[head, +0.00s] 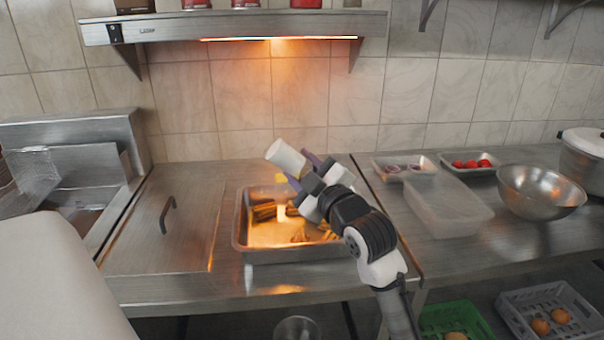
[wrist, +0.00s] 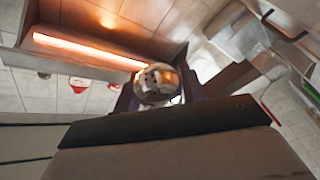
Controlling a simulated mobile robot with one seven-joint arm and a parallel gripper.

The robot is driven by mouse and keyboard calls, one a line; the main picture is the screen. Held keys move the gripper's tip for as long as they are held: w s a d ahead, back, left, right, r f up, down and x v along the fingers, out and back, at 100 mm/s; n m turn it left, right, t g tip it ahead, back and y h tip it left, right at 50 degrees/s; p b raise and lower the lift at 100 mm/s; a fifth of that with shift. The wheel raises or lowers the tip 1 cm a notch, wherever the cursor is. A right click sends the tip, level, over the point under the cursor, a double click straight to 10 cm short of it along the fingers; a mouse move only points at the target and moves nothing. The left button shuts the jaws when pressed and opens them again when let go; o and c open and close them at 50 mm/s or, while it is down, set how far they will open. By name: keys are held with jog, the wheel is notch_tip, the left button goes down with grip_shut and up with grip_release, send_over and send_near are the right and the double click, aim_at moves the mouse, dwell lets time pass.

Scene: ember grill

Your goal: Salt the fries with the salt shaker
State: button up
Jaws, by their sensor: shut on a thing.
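The salt shaker (head: 286,157) is a pale cylinder, tilted, with its visible end toward the upper left. My gripper (head: 303,174) is shut on it and holds it above the metal tray (head: 240,243). The fries (head: 264,211) lie in the tray under warm light, partly hidden by my gripper and arm. In the wrist view, a shiny rounded cap with dark holes (wrist: 157,83) shows between the fingers. No falling salt can be made out.
A heat lamp shelf (head: 240,28) hangs on the wall above the tray. A fryer (head: 75,150) stands at left. At right are a clear container (head: 450,208), a steel bowl (head: 540,190), and trays of onions (head: 393,168) and tomatoes (head: 472,163).

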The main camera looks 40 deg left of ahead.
jog(key=shift+r, duration=0.65)
notch_tip(320, 180, down, 4)
jog(key=b, duration=0.3)
jog(key=shift+r+b, duration=0.2)
jog(key=shift+b, duration=0.1)
jog(key=shift+r+p, duration=1.05)
jog(key=shift+r, duration=0.75)
jog(key=shift+f, duration=0.1)
jog(key=shift+f, duration=0.1)
